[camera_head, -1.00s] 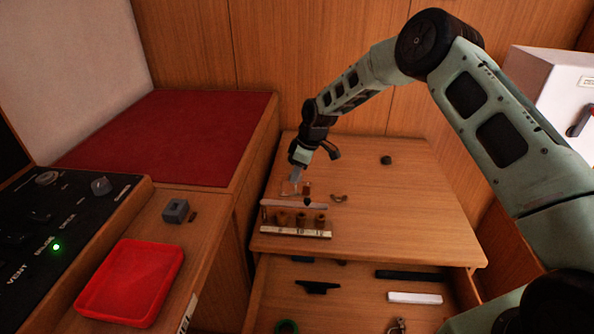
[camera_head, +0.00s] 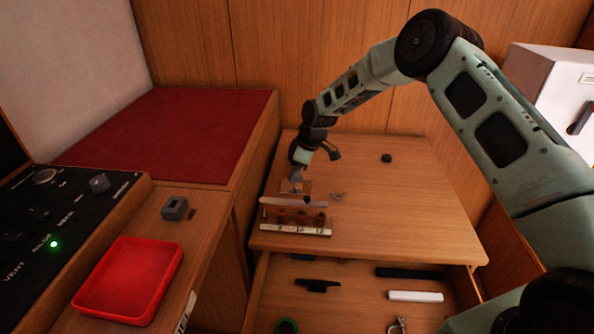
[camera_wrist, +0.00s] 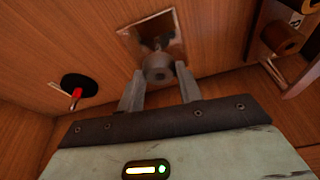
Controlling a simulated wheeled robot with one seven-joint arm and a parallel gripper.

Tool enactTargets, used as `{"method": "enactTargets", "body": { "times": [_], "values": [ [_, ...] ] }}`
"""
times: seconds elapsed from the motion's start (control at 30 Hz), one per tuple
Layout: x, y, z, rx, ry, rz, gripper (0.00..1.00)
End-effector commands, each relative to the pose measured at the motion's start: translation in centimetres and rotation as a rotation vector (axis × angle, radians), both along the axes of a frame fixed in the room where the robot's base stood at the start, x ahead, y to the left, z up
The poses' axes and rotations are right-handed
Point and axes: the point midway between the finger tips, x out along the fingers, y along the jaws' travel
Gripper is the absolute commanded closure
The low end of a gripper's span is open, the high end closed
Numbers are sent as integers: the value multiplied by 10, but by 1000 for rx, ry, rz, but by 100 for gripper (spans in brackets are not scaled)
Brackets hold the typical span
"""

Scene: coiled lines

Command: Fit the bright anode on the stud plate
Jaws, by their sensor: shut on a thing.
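In the wrist view my gripper (camera_wrist: 159,78) is shut on a grey, round anode (camera_wrist: 157,69), which sits between the two fingertips. The shiny square stud plate (camera_wrist: 141,30) lies just beyond it, with a dark stud-like shape or reflection behind the anode. I cannot tell whether the anode touches the plate or is around the stud. In the head view my gripper (camera_head: 296,179) points down at the plate (camera_head: 305,187) on the wooden top. The anode is too small to make out there.
A rack (camera_head: 296,230) with several brown cylinders stands close in front of the plate. A small piece (camera_head: 338,196) lies to the right. A red-tipped item on a black disc (camera_wrist: 76,88) shows in the wrist view.

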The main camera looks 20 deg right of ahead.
Motion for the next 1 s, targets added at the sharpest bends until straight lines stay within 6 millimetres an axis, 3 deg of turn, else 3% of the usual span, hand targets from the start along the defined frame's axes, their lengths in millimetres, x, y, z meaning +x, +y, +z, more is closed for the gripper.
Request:
{"method": "enactTargets", "body": {
  "times": [0.97, 1.0],
  "values": [
    [0, 0, -28, 0, -1, 0, 91],
    [0, 0, -27, 0, -1, 0, 57]
  ]
}}
